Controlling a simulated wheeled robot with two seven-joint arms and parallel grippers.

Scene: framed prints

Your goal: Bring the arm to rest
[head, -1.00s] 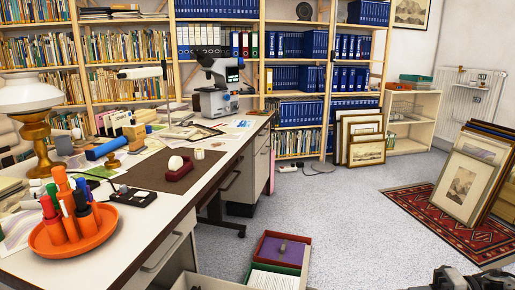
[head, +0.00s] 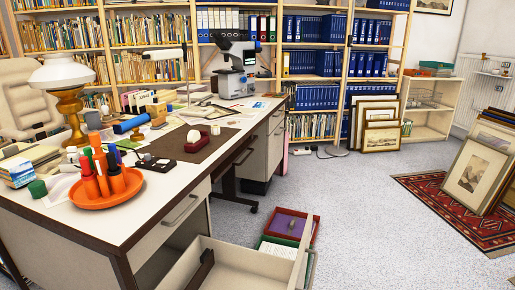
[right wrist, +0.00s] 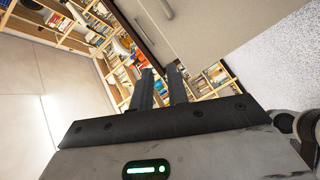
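My right gripper (right wrist: 160,88) shows in the right wrist view. Its two dark fingers stand a little apart with nothing between them, and shelves of books show behind them. It points toward the desk side and the bookshelves, tilted in the picture. Neither gripper shows in the head view. My left gripper is out of view.
The desk (head: 65,207) fills the left, with an orange pen tray (head: 78,200) near its front. A drawer (head: 240,265) stands open, with a dark object (head: 201,268) inside. Boxes lie beyond it. Framed prints (head: 475,175) lean at right by a rug (head: 437,192). Grey floor is clear between.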

